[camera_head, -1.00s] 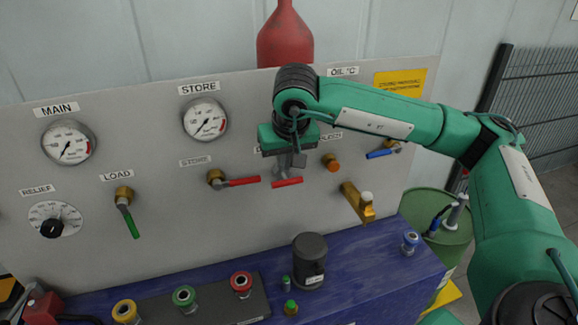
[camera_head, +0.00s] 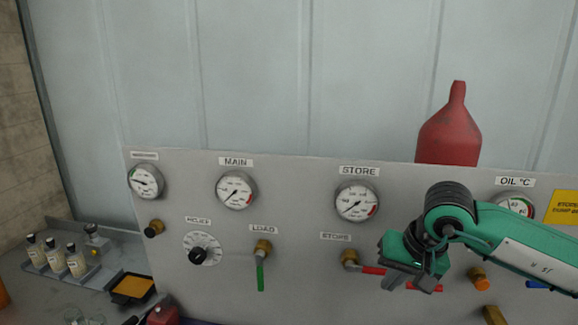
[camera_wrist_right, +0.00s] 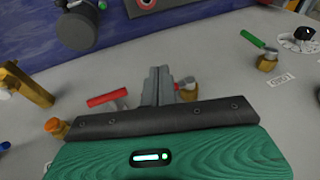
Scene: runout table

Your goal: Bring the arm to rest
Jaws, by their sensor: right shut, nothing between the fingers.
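My right arm (camera_head: 522,258) is green and comes in from the right in the head view, in front of the grey panel. Its gripper (camera_head: 393,282) hangs tilted down and to the left, by the red handles under the STORE gauge. In the wrist view the gripper's two grey fingers (camera_wrist_right: 166,86) are together with nothing between them. They overlap the brass STORE valve (camera_wrist_right: 188,88); a red handle (camera_wrist_right: 107,98) lies left of them. I cannot tell whether the fingers touch the valve. My left gripper is not in view.
The panel (camera_head: 300,290) carries gauges, the RELIEF knob (camera_head: 197,256) and a green LOAD handle (camera_head: 260,276). A red bottle (camera_head: 450,135) stands behind it. Small bottles (camera_head: 54,257) and an orange-filled tray (camera_head: 133,288) are at the left.

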